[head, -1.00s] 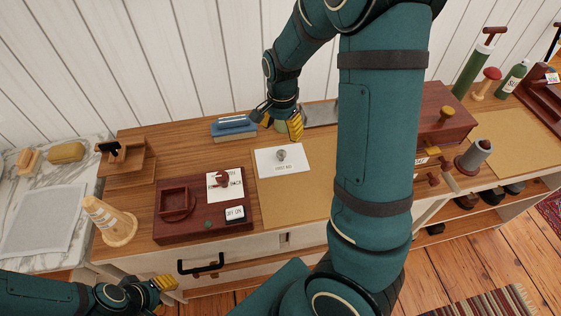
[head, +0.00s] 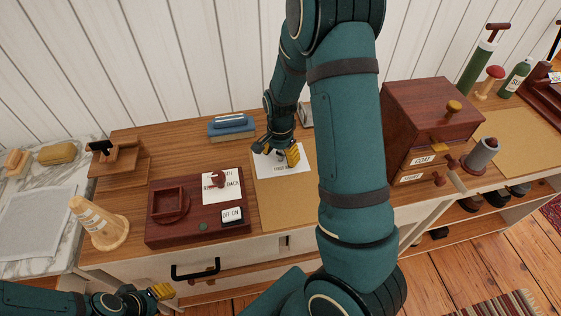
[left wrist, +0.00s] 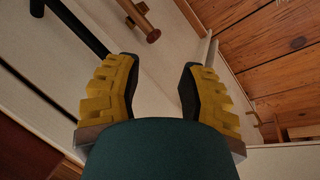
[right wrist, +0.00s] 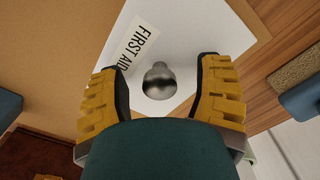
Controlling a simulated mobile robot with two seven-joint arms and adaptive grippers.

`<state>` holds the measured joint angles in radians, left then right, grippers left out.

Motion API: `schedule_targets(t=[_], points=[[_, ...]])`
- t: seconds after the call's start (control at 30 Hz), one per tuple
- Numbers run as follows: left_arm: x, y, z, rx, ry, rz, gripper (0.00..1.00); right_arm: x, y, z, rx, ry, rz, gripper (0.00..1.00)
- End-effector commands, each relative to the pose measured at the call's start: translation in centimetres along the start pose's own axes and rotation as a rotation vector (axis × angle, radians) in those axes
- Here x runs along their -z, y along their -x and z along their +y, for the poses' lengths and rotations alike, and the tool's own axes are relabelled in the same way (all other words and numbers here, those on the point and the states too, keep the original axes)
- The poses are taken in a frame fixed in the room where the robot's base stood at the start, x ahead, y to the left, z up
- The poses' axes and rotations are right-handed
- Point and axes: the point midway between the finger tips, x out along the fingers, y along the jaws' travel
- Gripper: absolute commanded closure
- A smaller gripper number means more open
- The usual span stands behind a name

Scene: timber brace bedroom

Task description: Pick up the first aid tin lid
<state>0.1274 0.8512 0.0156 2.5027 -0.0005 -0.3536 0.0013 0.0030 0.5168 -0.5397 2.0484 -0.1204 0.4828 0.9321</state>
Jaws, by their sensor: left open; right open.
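The first aid tin lid (head: 268,173) is a white, flat panel lettered FIRST AID, lying level on the wooden counter. In the right wrist view the lid (right wrist: 200,35) carries a round grey metal knob (right wrist: 159,80). My right gripper (head: 277,154) is open just above the lid and partly hides it in the head view. In the right wrist view, the knob shows between the two fingers of my right gripper (right wrist: 158,68), which appear apart from it. My left gripper (head: 150,292) is open and empty, low in front of the counter.
A dark red box (head: 180,233) with an OFF ON label stands left of the lid. A red-brown drawer cabinet (head: 428,105) stands to the right. A black handle (head: 195,270) juts from the counter front.

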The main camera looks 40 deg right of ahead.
Motion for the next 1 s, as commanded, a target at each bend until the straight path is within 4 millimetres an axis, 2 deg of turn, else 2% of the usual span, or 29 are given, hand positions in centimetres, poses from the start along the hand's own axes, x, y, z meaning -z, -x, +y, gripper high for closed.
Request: schedule_targets(t=[0.23, 0.37, 0.4, 0.43, 0.8, 0.87, 1.0], points=[[0.0, 0.0, 0.0, 0.000, 0.000, 0.001, 0.60, 0.0, -0.1, 0.0, 0.001, 0.000, 0.000, 0.36], [0.0, 0.0, 0.0, 0.000, 0.000, 0.001, 0.60, 0.0, -0.1, 0.0, 0.001, 0.000, 0.000, 0.82], [0.0, 0.0, 0.0, 0.000, 0.000, 0.001, 0.60, 0.0, -0.1, 0.0, 0.001, -0.001, 0.000, 0.96], [0.0, 0.0, 0.0, 0.000, 0.000, 0.001, 0.60, 0.0, -0.1, 0.0, 0.001, 0.000, 0.000, 1.00], [0.0, 0.0, 0.0, 0.000, 0.000, 0.000, 0.60, 0.0, 0.0, 0.0, 0.001, -0.001, 0.001, 1.00], [0.0, 0.2, 0.1, 0.000, 0.000, 0.000, 0.60, 0.0, 0.4, 0.0, 0.002, 0.000, 0.001, 1.00], [-0.1, 0.9, 0.3, 0.000, 0.001, -0.003, 0.60, 0.0, 2.5, -0.1, 0.004, 0.000, 0.002, 1.00]])
